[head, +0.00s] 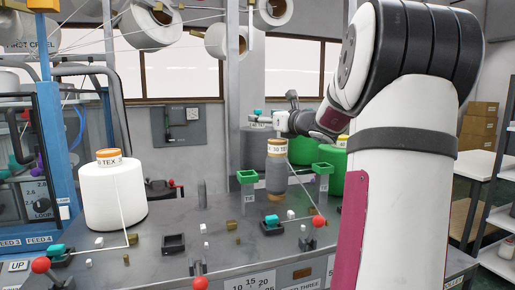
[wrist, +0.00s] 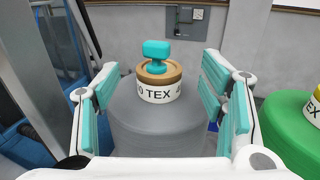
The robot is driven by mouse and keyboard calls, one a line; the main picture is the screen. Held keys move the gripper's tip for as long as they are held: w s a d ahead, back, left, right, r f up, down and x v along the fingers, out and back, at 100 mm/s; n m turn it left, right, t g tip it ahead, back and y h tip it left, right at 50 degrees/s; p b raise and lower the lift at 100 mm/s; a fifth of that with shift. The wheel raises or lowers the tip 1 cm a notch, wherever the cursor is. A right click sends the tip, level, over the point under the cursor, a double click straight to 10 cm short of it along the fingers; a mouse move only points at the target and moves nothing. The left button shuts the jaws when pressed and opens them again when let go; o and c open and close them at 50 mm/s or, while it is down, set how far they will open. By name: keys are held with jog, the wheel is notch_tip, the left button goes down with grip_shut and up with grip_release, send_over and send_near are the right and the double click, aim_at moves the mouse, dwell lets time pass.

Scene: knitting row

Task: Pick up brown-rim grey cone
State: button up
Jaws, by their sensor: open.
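The brown-rim grey cone (head: 279,177) stands upright on the grey table in the middle of the head view. Its top has a brown rim and a white band reading "TEX". In the wrist view the grey cone (wrist: 158,128) is straight ahead, with a teal knob (wrist: 156,49) above its brown rim. My gripper (head: 266,120) is just above the cone's top in the head view. In the wrist view my gripper (wrist: 160,85) is open, its teal-padded fingers on either side of the cone's top with gaps visible. The cone's lower part is hidden in the wrist view.
A white cone (head: 113,192) stands at left. A green cone (head: 331,160) is close on the right of the grey cone, and a green cone also shows in the wrist view (wrist: 294,125). Green square holders (head: 247,177), small blocks and red-knobbed levers (head: 319,221) dot the table.

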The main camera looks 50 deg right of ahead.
aim_at(258, 114)
jog(key=shift+x, duration=1.9)
jog(key=shift+r, duration=0.15)
grip_shut()
